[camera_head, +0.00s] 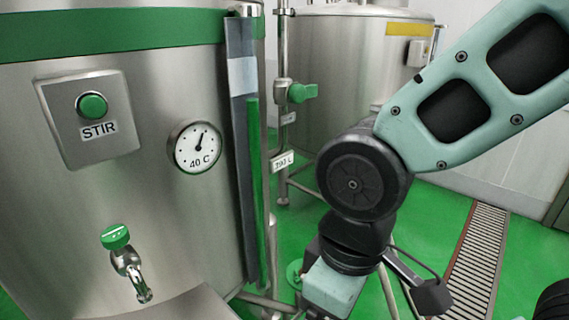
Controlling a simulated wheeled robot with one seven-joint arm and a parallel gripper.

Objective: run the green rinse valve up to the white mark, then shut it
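A valve with a green handle (302,92) sits on a thin vertical pipe beside the near steel tank; its handle points right. A small tap with a green labelled knob (115,237) is on the tank front at lower left. I cannot tell from its label which one is the rinse valve. A tall sight strip (240,170) on the tank edge carries a white band (242,76). A green column (255,180) in it tops out just under the band. My gripper (335,290) is at the bottom edge, right of the strip and below the pipe valve; its fingertips are out of frame.
The near tank (190,220) has a green STIR button (92,105) and a 40 C dial (197,146). A second tank (340,60) stands behind the pipe. A label (283,161) hangs low on the pipe. A floor drain grate (478,250) runs at right, with open green floor around it.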

